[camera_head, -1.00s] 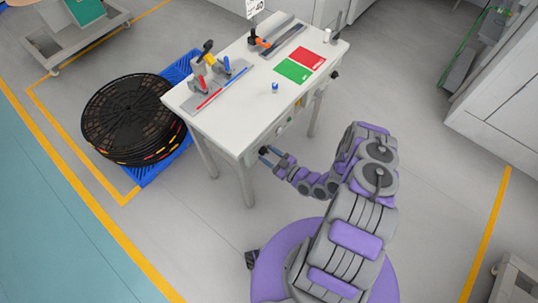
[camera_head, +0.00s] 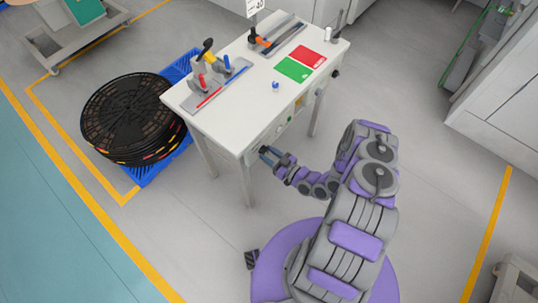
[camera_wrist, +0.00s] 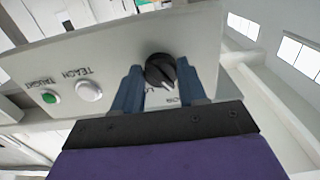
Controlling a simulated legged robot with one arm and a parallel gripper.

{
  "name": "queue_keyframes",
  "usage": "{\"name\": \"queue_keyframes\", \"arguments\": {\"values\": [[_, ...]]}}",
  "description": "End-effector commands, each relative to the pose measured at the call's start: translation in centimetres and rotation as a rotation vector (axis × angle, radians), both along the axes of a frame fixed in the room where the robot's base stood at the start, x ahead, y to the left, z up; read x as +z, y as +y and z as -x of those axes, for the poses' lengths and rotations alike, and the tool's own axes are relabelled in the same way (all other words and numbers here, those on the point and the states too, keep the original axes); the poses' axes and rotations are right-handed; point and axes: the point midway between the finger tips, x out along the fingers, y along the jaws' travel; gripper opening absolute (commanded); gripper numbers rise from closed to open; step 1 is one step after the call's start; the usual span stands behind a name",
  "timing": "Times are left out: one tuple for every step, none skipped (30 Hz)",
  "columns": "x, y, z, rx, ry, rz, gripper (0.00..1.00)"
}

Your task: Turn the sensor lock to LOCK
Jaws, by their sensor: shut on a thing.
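The sensor lock is a round black knob (camera_wrist: 160,71) with a light pointer mark, on the light panel (camera_wrist: 110,55) of the workbench's side. The mark points downward in the wrist view. Lettering below the knob is partly hidden by my fingers, so I cannot tell which position the mark meets. My gripper (camera_wrist: 160,88) has one blue finger on each side of the knob and is shut on it. In the head view my gripper (camera_head: 267,153) is at the near corner of the bench, and the knob is hard to make out.
A green button (camera_wrist: 49,97) and a white button (camera_wrist: 89,91) sit beside the knob. The white workbench (camera_head: 240,115) carries clamps and a red and green sheet (camera_head: 300,63). Black reels (camera_head: 125,115) stand on a blue pallet left.

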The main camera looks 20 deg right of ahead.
Motion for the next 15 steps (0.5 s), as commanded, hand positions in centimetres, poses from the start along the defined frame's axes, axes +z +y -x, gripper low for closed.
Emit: {"name": "queue_keyframes", "arguments": {"values": [[-0.11,-0.11,-0.08,-0.003,0.021,-0.031,0.11],[-0.12,-0.11,-0.08,-0.003,0.037,-0.053,0.11],[-0.13,-0.11,-0.08,-0.003,0.06,-0.084,0.11],[-0.14,-0.1,-0.07,-0.003,0.076,-0.107,0.11],[-0.14,-0.1,-0.07,-0.003,0.092,-0.131,0.11],[-0.14,-0.09,-0.08,-0.003,0.115,-0.161,0.11],[-0.14,-0.1,-0.08,-0.003,0.131,-0.184,0.11],[-0.14,-0.09,-0.09,-0.004,0.148,-0.207,0.11],[-0.14,-0.09,-0.09,-0.004,0.171,-0.238,0.11],[-0.13,-0.1,-0.11,-0.004,0.187,-0.261,0.11],[-0.12,-0.1,-0.11,-0.004,0.204,-0.283,0.11],[-0.11,-0.1,-0.11,-0.004,0.225,-0.315,0.11],[-0.1,-0.1,-0.12,-0.004,0.242,-0.338,0.11],[-0.09,-0.11,-0.13,-0.004,0.259,-0.361,0.11],[-0.07,-0.11,-0.13,-0.005,0.281,-0.392,0.11]]}}
